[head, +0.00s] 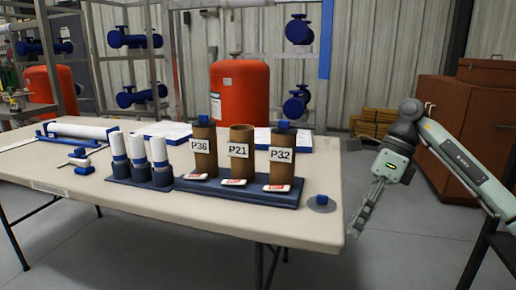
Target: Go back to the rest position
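My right arm comes in from the right, and its gripper (366,207) hangs pointing down and slightly left, just off the right end of the table (200,222). It appears empty and touches nothing that I can see. Its fingers are seen side-on and overlap, so their opening is unclear. My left gripper is not in view. On the table, a dark blue rack (215,193) holds brown cylinders labelled P36 (203,165), P21 (242,167) and P32 (282,172). P36 and P32 have blue pieces on top; P21 has none.
Three white-and-blue tubes (138,147) stand at the rack's left. A small grey disc with a blue piece (321,203) lies near the table's right edge. A red tank (240,92) stands behind. Brown cabinets (455,110) stand behind my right arm.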

